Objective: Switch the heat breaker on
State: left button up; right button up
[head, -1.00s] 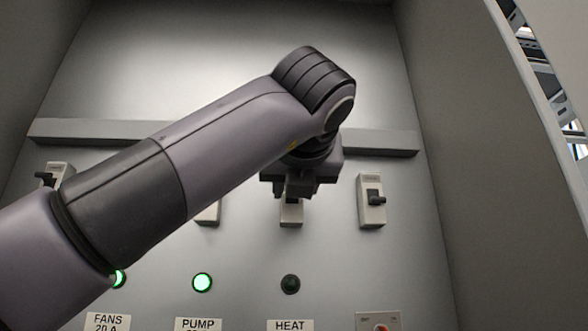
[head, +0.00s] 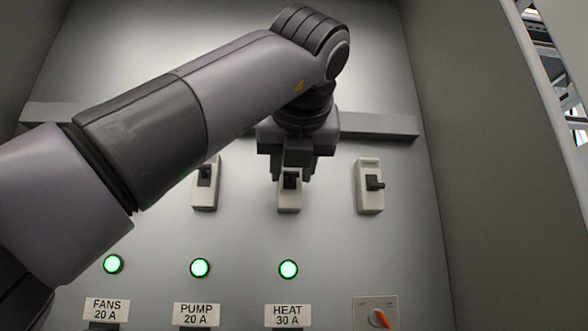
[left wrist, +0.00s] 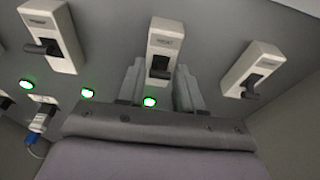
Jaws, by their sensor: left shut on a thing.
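The heat breaker (head: 289,204) is a pale switch on the grey panel, above a lit green lamp (head: 288,269) and the label HEAT 30 A (head: 288,315). My left gripper (head: 297,172) is in front of its upper part, shut on the dark toggle (head: 290,182), and partly covers the breaker. In the left wrist view the heat breaker (left wrist: 166,40) is at top centre, its toggle (left wrist: 159,68) between the two fingers (left wrist: 158,85). The heat lamp (left wrist: 150,102) also glows there. My right gripper is not in view.
The pump breaker (head: 205,190) stands left of the heat breaker, and another breaker (head: 370,195) with a dark toggle stands right. The pump lamp (head: 200,268) and fans lamp (head: 113,264) are green. A rotary knob (head: 380,318) is at lower right. A grey rail (head: 378,126) crosses above.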

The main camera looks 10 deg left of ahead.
pick_arm(q)
jog(key=shift+r, duration=0.1)
jog(key=o, duration=1)
jog(key=b+v, duration=0.1)
jog(key=v, duration=0.6)
jog(key=shift+s, duration=0.1)
